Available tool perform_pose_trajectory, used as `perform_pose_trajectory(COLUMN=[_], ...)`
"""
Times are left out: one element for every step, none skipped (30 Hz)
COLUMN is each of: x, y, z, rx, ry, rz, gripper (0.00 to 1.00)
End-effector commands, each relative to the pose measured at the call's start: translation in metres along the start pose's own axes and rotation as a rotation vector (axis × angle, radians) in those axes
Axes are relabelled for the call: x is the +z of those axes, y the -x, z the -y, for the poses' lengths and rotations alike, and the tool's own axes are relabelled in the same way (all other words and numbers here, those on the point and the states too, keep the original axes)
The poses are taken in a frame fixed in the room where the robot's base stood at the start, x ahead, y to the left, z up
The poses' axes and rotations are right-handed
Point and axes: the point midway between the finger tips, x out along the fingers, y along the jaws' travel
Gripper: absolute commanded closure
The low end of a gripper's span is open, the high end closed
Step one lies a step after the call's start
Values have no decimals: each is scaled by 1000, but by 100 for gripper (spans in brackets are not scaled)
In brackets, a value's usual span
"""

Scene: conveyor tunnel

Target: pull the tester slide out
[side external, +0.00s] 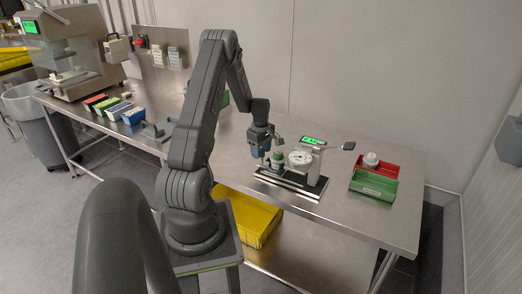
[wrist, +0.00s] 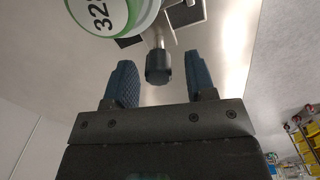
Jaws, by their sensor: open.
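The tester (side external: 315,160) stands on the steel bench, with a lit green display, a round white dial and a dark base with a light rail. In the side view my gripper (side external: 263,154) hangs low at the tester's left end, beside a small green and white container (side external: 277,158). In the wrist view my gripper (wrist: 162,68) is open, its two blue fingers apart. A dark knob (wrist: 158,67) on a metal rod, apparently the slide's handle, shows between the fingers with gaps on both sides. The slide itself is mostly hidden.
A round white and green item (wrist: 103,14) with printed digits is close at the wrist view's upper left. A red tray (side external: 384,170) with a white item and a green tray (side external: 373,188) stand right of the tester. Several coloured boxes (side external: 118,108) lie far left.

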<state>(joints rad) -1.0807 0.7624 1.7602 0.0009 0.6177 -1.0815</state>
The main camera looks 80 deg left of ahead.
Motion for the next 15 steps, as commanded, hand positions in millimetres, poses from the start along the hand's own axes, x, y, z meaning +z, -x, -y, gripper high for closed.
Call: perform_pose_trajectory(x=[0, 0, 0, 0, 0, 0, 0, 0, 0, 0, 0, 0, 0, 0, 0], y=[0, 0, 2, 4, 6, 11, 15, 20, 27, 34, 40, 50, 57, 64, 73], z=[0, 0, 0, 0, 0, -1, -1, -1, -1, -1, -1, -1, -1, -1, -1], rx=[0, 0, 0, 1, 1, 1, 2, 3, 4, 4, 5, 5, 5, 5, 5], ry=[0, 0, 0, 0, 0, -1, -1, -1, -1, 0, 0, 0, 0, 0, 0], rz=[1, 0, 0, 0, 0, 0, -1, -1, -1, -2, -2, -2, -2, -2, -2], gripper=[49, 49, 49, 49, 49, 49, 49, 49, 49, 49, 49, 49, 49, 49, 49])
